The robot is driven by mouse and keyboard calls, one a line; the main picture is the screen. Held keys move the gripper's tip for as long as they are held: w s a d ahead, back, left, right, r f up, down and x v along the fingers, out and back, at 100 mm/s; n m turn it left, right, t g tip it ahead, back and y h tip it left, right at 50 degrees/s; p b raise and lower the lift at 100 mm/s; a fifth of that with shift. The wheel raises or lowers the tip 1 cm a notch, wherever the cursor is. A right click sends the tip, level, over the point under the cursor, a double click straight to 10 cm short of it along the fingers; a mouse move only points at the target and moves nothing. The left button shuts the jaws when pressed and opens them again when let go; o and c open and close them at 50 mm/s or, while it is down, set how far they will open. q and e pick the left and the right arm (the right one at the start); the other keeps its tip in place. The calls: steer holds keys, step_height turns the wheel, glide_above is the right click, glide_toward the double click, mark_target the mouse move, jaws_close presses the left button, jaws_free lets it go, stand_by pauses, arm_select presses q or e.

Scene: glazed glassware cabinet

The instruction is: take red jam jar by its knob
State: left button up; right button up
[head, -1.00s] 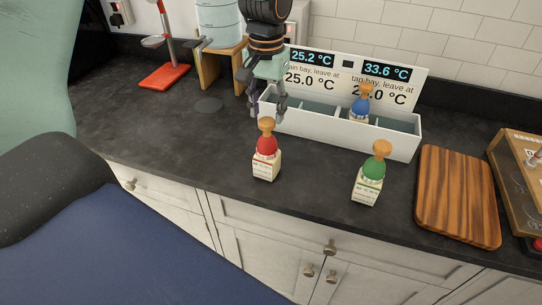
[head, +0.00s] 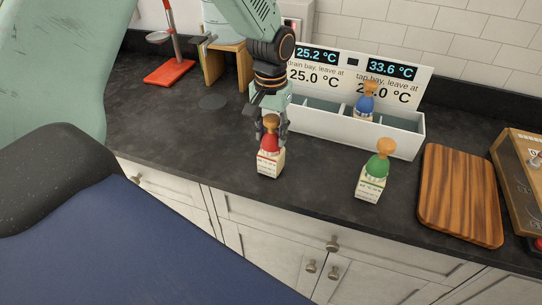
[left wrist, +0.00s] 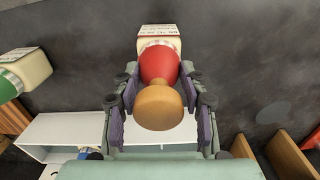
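The red jam jar (head: 270,160) stands upright on the dark counter, with a red top, a wooden knob and a cream labelled base. My left gripper (head: 271,126) has come down over it from behind. In the left wrist view the wooden knob (left wrist: 159,107) of the red jar (left wrist: 158,65) lies between the two fingers (left wrist: 160,110). The fingers stand apart, one on each side, with the left one very near the knob; I cannot tell whether they touch it. My right gripper is not in view.
A white trough with temperature displays (head: 398,138) stands behind, with a blue jar (head: 366,104) in it. A green jar (head: 373,175) stands to the right, near a wooden board (head: 460,195). A red-based stand (head: 169,71) is at the back left.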

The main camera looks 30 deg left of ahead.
arm_select(q)
steer(key=shift+w+d, duration=0.1)
steer(key=shift+d, duration=0.05)
steer(key=c, duration=0.7)
jaws_close()
